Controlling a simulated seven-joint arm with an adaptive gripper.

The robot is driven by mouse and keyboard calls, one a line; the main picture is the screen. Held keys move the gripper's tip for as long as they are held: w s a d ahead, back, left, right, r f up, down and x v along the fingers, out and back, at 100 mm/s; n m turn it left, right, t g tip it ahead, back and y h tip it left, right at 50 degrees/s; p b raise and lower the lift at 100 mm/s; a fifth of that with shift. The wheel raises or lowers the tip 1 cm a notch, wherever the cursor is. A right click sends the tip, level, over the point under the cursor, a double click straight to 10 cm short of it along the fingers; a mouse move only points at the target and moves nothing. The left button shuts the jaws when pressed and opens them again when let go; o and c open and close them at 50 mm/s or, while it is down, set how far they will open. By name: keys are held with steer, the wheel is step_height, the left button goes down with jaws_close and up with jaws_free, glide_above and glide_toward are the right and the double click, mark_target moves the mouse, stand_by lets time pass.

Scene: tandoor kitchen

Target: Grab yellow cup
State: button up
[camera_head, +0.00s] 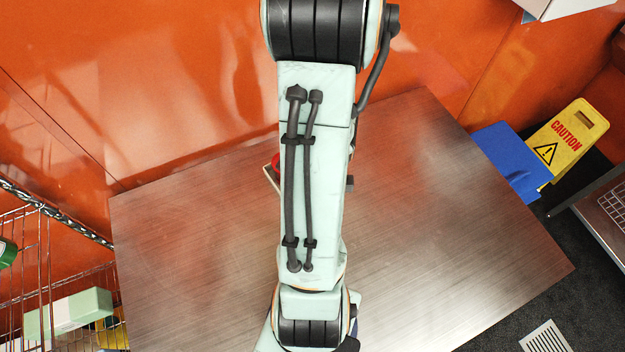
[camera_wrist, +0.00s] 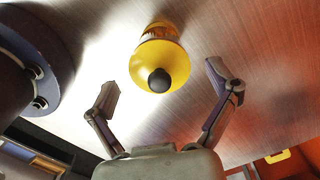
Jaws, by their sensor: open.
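In the wrist view, a yellow rounded object (camera_wrist: 148,59) with a dark ball-like tip on the near side stands on the metal table (camera_head: 190,230). It looks more like a bottle or lidded cup than an open cup. A band with a pattern shows on its far part. My gripper (camera_wrist: 163,74) is open and empty, with one finger to the left of the yellow object and one to the right, both apart from it. How far the object is from the fingers in depth I cannot tell. In the head view my arm hides the gripper and the yellow object.
A small red item (camera_head: 275,161) peeks out left of my arm, mostly hidden. The tabletop is otherwise clear on both sides. An orange wall (camera_head: 180,90) stands behind. A wire rack (camera_head: 60,235) is at the left; a yellow caution sign (camera_head: 567,135) is at the right.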

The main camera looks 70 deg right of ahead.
step_height(320, 180, down, 6)
steer(key=shift+r, duration=0.1)
stand_by(0.4)
steer(key=c, duration=1.2)
